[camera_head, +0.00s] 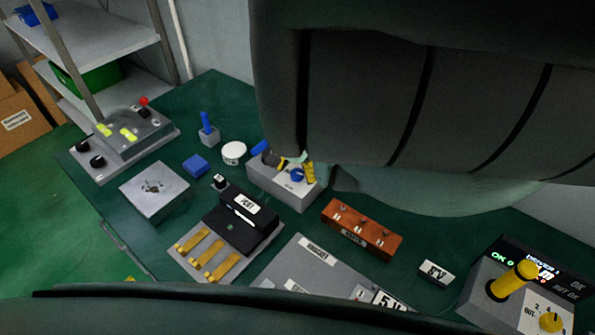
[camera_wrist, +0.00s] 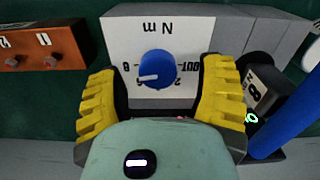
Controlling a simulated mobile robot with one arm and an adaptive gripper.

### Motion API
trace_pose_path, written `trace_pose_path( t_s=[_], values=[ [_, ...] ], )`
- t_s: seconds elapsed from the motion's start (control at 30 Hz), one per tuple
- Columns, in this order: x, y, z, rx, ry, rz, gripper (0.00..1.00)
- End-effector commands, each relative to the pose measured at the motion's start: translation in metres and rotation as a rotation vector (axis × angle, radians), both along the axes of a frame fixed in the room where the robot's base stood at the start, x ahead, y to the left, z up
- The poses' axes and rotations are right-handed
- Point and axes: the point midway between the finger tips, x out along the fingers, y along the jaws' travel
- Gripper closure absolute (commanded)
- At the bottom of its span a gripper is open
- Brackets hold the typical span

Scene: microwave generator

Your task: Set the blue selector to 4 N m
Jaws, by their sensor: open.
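The blue selector (camera_wrist: 157,66) is a round knob on the pale face of a grey box, marked "N m" upside down in the wrist view. Its white pointer line faces left and slightly down there. "OUT" is at its right and small numerals are around it; the lower ones are partly hidden. I cannot read a 4. In the head view the blue selector (camera_head: 297,175) is on the grey box (camera_head: 290,194). My gripper (camera_wrist: 158,72) is open, its yellow fingers on either side of the knob with gaps. In the head view my gripper (camera_head: 292,166) is at the box, partly hidden by my arm.
An orange block (camera_head: 358,228) with small knobs stands right of the grey box. A black device (camera_head: 240,215) stands in front-left, and a white round piece (camera_head: 233,153) lies left. A driver box (camera_head: 510,290) with a yellow handle and yellow selector is at the right.

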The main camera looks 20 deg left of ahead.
Motion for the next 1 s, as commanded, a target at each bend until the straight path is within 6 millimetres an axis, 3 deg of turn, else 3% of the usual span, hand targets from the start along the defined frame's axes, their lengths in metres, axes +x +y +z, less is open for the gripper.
trace_pose_path(
  t_s=[0.53, 0.57, 1.0],
  values=[
    [0.0002, -0.0016, -0.0097, -0.004, -0.002, -0.002, 0.32],
    [0.0002, -0.0016, -0.0097, -0.003, -0.001, -0.002, 0.28],
    [0.0003, -0.0016, -0.0096, -0.003, -0.003, -0.002, 0.73]
  ],
)
